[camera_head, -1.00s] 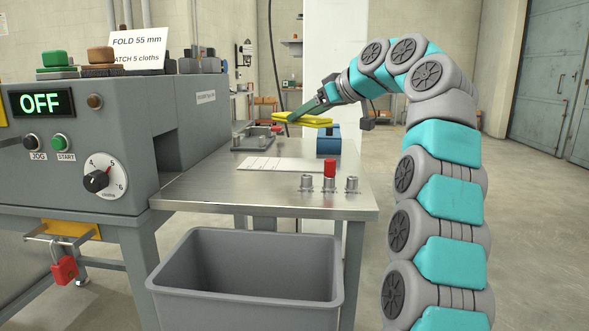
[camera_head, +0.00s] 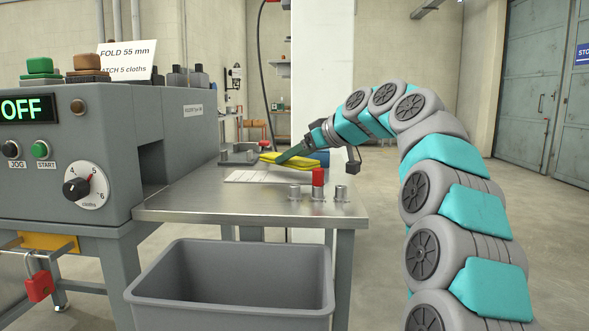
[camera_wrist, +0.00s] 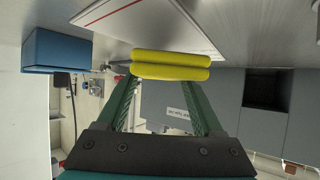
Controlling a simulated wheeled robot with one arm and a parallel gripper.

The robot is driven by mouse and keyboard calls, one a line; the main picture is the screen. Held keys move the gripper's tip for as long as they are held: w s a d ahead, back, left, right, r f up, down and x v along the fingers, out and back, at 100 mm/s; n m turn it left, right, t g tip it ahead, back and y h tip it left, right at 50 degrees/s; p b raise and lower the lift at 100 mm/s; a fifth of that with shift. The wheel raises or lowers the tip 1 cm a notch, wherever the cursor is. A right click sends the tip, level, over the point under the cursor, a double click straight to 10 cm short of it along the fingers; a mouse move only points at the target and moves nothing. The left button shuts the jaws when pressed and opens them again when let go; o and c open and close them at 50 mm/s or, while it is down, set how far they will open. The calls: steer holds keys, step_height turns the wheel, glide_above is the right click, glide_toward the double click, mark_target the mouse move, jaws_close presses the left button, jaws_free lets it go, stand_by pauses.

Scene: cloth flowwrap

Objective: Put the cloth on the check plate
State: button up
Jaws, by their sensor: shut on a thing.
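The folded yellow cloth (camera_head: 284,161) is held in my gripper (camera_head: 285,156), low over the far part of the steel table. In the wrist view the cloth (camera_wrist: 170,58) shows as two stacked yellow rolls across the tips of the green fingers (camera_wrist: 165,78), which are shut on it. A flat white plate with printed lines (camera_head: 250,177), which appears to be the check plate, lies on the table nearer to the camera than the cloth. In the wrist view the plate (camera_wrist: 140,22), with a red line, shows beyond the cloth. I cannot tell the gap between cloth and plate.
A blue block (camera_head: 322,157) stands right of the cloth, partly hidden by my arm. A grey fixture (camera_head: 238,157) lies behind the plate. The grey machine (camera_head: 180,130) bounds the left; a grey bin (camera_head: 230,306) is below.

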mark_target(295, 168)
steer(key=shift+f, duration=1.4)
steer(key=shift+f+b, duration=0.15)
steer(key=shift+b, duration=0.15)
steer(key=o, duration=1.5)
steer(key=shift+c, duration=0.2)
steer(key=shift+r, duration=0.2)
steer(key=shift+s+d, duration=0.1)
steer(key=v, duration=1.1)
steer(key=shift+s+d+r, duration=0.2)
steer(key=shift+s, duration=0.1)
